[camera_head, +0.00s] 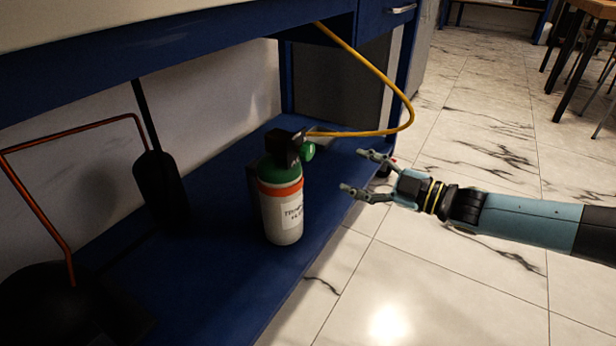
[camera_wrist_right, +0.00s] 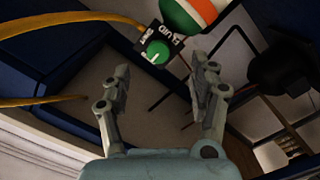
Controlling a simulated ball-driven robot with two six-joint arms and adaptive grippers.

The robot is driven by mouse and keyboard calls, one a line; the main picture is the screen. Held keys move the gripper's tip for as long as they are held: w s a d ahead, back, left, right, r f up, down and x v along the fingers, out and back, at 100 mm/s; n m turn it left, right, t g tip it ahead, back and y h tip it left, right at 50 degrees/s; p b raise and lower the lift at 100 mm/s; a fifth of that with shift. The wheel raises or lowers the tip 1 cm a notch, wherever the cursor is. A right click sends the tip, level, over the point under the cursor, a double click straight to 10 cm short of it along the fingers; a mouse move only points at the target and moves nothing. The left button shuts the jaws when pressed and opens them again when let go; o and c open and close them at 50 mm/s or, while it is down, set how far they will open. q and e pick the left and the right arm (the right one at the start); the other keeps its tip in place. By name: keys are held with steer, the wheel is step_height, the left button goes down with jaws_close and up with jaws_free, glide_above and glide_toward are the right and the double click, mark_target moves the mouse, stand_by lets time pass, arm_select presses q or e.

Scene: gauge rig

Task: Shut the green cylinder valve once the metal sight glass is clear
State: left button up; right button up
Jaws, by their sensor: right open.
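The cylinder (camera_head: 283,212) stands upright on the blue lower shelf. It has a pale body with a label, an orange band and a green shoulder; its banded top shows in the right wrist view (camera_wrist_right: 205,12). A black valve block (camera_head: 281,147) sits on top, with the round green valve knob (camera_head: 307,151) on its right side. The knob faces me in the right wrist view (camera_wrist_right: 157,54), with white lettering beside it. My right gripper (camera_head: 352,170) is open and empty, right of the knob and apart from it. I see no sight glass in either view.
A yellow hose (camera_head: 404,96) loops from the valve up toward the bench. A black paddle-shaped thing (camera_head: 160,185) and a bent orange rod (camera_head: 75,135) stand to the left. The blue shelf (camera_head: 215,285) is bare in front. The bench top (camera_head: 120,25) overhangs; tiled floor is open at right.

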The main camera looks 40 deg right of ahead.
mark_target(311, 153)
steer(key=shift+n+y, duration=0.6)
steer(key=shift+y, duration=0.1)
steer(key=b+x, duration=0.1)
steer(key=x, duration=0.2)
steer(key=b+x, duration=0.2)
steer(key=x, duration=0.1)
steer(key=r+b+x, duration=0.1)
steer(key=x, duration=0.3)
steer(key=shift+a+r, duration=0.1)
steer(key=shift+a, duration=0.2)
arm_select(q)
steer(key=shift+w+d+f+t+b, duration=0.2)
steer(key=shift+w+f+t, duration=0.7)
steer(key=shift+t, duration=0.3)
steer(key=shift+w+d+f+t+b, duration=0.15)
steer(key=shift+w+f+t, duration=0.7)
steer(key=shift+t, duration=0.35)
arm_select(e)
steer(key=shift+w+a+r, duration=0.15)
steer(key=shift+w+a, duration=0.1)
steer(key=shift+w, duration=0.45)
steer(key=c, duration=1.2)
arm_select(q)
steer(key=shift+s, duration=0.15)
arm_select(e)
steer(key=shift+o, duration=0.2)
